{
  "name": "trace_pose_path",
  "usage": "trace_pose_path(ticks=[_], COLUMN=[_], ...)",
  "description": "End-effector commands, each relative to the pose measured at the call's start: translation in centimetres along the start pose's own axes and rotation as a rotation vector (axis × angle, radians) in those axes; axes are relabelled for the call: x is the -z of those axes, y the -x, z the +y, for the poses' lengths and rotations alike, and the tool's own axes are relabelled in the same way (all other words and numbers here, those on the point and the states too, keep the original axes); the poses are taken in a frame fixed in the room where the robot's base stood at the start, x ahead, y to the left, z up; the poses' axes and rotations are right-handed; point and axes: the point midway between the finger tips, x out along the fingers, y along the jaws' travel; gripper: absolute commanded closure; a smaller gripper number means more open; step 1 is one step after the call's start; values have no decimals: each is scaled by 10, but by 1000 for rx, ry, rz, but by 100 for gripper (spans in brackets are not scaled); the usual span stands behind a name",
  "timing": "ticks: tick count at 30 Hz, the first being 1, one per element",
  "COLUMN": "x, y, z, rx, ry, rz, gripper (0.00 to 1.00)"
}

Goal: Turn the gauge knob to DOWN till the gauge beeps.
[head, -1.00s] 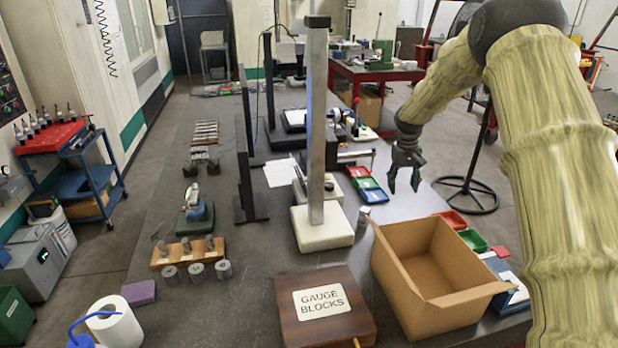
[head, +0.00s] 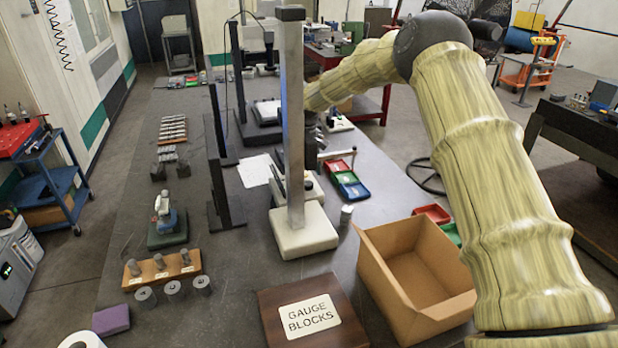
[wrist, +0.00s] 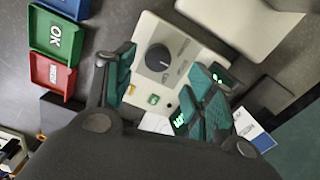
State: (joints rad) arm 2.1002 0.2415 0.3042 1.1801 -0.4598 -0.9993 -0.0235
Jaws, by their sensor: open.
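The gauge is a pale box (wrist: 186,43) with a dark round knob (wrist: 158,57) on its face, seen in the wrist view. A white pointer mark and small lettering show by the knob; I cannot read the lettering. My gripper (wrist: 164,82) is open, with one teal-padded finger left of the knob and the other to its right. I cannot tell whether either finger touches it. Green lit digits show near the right finger, too small to read. In the head view my gripper (head: 311,140) is over the gauge (head: 313,190), partly hidden by a grey post.
The grey post (head: 292,120) stands on a pale base (head: 302,232) close in front of my gripper. Red, green and blue bins (head: 348,184) lie just right of the gauge. An open cardboard box (head: 375,270) and a wooden gauge-block case (head: 275,310) stand nearer.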

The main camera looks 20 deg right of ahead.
Motion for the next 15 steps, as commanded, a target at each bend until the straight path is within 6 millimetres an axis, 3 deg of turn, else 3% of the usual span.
trace_pose_path(ticks=[9,15], x=[-2,-2], y=[-37,-47], z=[3,4], rx=[0,-1], ry=[-3,-5], rz=[-1,1], gripper=[45,45])
